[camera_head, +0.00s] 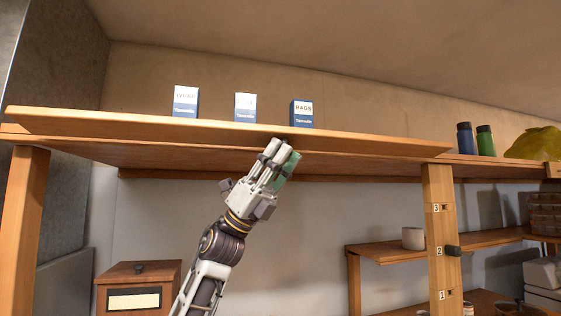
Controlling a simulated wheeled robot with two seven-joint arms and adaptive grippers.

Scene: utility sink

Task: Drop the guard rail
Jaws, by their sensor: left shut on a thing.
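The guard rail (120,125) is a long wooden board along the front edge of the high shelf. It runs from the far left to the numbered post on the right. My left gripper (281,147) reaches up from below and is shut on the rail's lower edge near its middle. The fingertips are partly hidden against the wood. A green piece (288,172) shows beside the fingers; I cannot tell what it is. My right gripper is not in view.
Three blue and white boxes, at left (186,101), middle (245,107) and right (301,113), stand behind the rail. A post (437,225) marked 1 to 3 has a dark peg (452,251) at 2. Two bottles (485,140) and a yellow bag (535,144) are right.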

